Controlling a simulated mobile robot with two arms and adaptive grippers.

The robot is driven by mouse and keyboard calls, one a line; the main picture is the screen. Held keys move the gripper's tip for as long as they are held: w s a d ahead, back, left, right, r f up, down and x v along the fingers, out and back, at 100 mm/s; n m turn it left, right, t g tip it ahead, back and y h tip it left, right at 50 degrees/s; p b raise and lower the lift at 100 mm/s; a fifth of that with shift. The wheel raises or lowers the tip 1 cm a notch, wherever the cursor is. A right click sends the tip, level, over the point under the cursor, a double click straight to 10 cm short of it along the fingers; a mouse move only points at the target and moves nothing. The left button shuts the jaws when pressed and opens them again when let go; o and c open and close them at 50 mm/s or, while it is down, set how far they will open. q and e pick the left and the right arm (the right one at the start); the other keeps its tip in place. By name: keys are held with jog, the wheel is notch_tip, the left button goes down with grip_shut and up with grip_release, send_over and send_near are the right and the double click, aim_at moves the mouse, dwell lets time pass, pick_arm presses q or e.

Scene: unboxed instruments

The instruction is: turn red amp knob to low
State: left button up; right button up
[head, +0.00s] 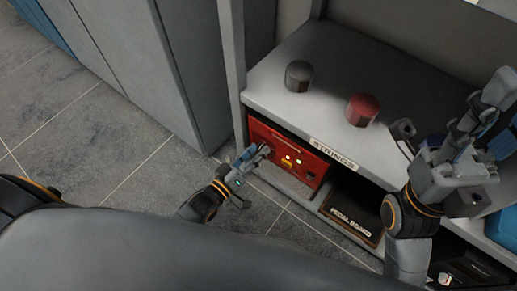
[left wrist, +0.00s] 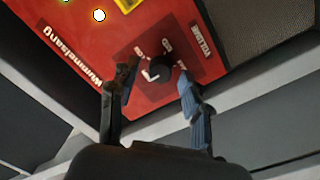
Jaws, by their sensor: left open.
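The red amp (head: 303,157) sits in the shelf's upper compartment, its front panel facing out. In the left wrist view its red face (left wrist: 60,60) fills the upper left, with upside-down lettering. A round black knob (left wrist: 159,71) with a white mark sits on a darker square with small labels around it. My left gripper (head: 264,152) is at the amp's front. In the left wrist view its open fingers (left wrist: 158,82) stand on either side of the knob, with visible gaps; contact cannot be told. My right gripper (head: 497,112) is raised at the right, away from the amp, fingers apart.
The grey shelf top (head: 335,92) holds a dark cylinder (head: 299,76) and a red cylinder (head: 362,110). A "STRINGS" label (head: 334,154) is on its edge. A black pedal board box (head: 352,217) lies below right. Grey cabinets (head: 150,65) stand left; the tiled floor there is clear.

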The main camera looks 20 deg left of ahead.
pick_arm(q)
grip_shut()
